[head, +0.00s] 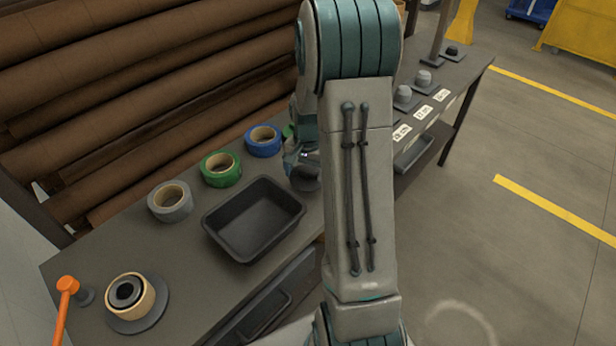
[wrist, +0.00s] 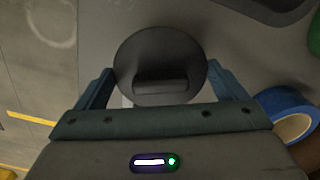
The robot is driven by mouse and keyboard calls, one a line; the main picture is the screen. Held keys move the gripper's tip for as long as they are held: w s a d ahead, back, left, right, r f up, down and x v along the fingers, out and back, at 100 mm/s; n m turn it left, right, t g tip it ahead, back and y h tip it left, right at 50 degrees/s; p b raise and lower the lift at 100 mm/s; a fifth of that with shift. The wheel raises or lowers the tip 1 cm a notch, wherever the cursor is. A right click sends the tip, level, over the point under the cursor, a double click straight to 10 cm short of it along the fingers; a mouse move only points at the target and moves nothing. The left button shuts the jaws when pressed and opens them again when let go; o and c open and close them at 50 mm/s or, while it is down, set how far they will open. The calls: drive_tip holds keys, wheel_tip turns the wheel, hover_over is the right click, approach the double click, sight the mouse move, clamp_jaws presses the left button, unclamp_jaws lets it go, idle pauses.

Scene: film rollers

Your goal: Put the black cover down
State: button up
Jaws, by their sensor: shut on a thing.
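My gripper (wrist: 160,74) is shut on the black cover (wrist: 150,48), a round dark disc with a raised block-like handle, which fills the space between the two fingers. In the head view the cover (head: 306,180) shows partly beside my arm, to the right of the black tray (head: 222,237). My gripper (head: 301,158) is mostly hidden there by my own arm. The cover appears close to the bench (head: 190,285); I cannot tell whether it touches it.
Grey (head: 171,202), green (head: 221,169) and blue (head: 263,141) tape rolls stand along the bench's back. A tan roll (head: 146,298) sits on a round base at front left. Several knobbed pieces (head: 403,94) with labels (head: 401,132) stand at far right.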

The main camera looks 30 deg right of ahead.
sight(308, 171)
drive_tip(key=shift+f, duration=1.1)
drive_tip(key=shift+c, duration=0.9)
drive_tip(key=o, duration=0.9)
drive_tip(key=shift+f, duration=0.1)
wheel_tip(308, 171, up, 12)
drive_tip(key=shift+f, duration=0.1)
drive_tip(key=shift+s+a+r+n+t, duration=0.45)
drive_tip(key=shift+s+a+r+n, duration=0.95)
drive_tip(key=shift+s+a, duration=1.35)
drive_tip(key=shift+s+a+r+n+t, duration=0.5)
drive_tip(key=shift+s+a+r+n, duration=1)
drive_tip(key=shift+s, duration=2)
drive_tip(key=shift+s+a+r+n+t, duration=0.45)
drive_tip(key=shift+s+a+r+n, duration=0.4)
drive_tip(key=shift+s+a+n, duration=1.55)
